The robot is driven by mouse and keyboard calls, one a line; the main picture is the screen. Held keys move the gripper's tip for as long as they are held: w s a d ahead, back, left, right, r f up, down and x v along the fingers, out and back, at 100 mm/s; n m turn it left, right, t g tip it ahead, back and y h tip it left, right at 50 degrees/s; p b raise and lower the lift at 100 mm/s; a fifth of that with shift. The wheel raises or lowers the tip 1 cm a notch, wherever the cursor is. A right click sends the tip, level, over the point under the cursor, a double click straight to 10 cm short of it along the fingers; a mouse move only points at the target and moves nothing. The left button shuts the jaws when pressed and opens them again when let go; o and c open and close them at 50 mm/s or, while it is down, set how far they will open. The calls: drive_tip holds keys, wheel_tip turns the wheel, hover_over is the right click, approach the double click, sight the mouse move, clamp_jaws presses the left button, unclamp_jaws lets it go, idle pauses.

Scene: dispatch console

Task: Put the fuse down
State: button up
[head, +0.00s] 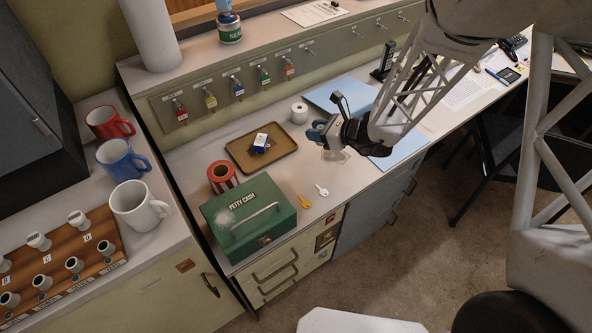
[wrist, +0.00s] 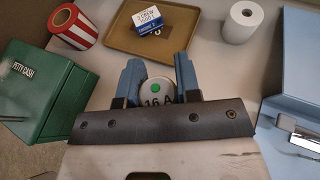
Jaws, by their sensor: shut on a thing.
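The fuse (wrist: 158,91) is a pale round piece marked "16 A" with a green dot. In the wrist view it sits between the blue fingers of my gripper (wrist: 157,72), which is shut on it. In the head view my gripper (head: 318,136) is over the counter, to the right of the brown tray and in front of the blue folder. The fuse is hard to make out there. I cannot tell how high it is above the counter.
The brown tray (head: 284,148) holds a blue-and-white box (head: 261,141) and a small dark item. A white roll (head: 299,113), a striped tin (head: 222,177), a green cash box (head: 250,216), two keys (head: 304,201) and a blue folder (head: 405,150) stand or lie around. Counter between tray and keys is clear.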

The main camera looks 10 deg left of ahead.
drive_tip(key=s+a+n+g, duration=0.1)
drive_tip(key=s+a+g, duration=0.1)
drive_tip(key=s+a, duration=0.2)
drive_tip(key=a+r, duration=0.1)
drive_tip(key=a, duration=0.1)
drive_tip(key=shift+s+a+n, duration=0.25)
drive_tip(key=shift+a+n, duration=0.1)
drive_tip(key=shift+n, duration=0.05)
drive_tip(key=shift+f, duration=0.15)
drive_tip(key=shift+f, duration=2.8)
drive_tip(key=shift+f, duration=0.1)
drive_tip(key=shift+f, duration=2)
drive_tip(key=shift+f, duration=0.15)
drive_tip(key=o, duration=0.9)
drive_tip(key=shift+o, duration=0.2)
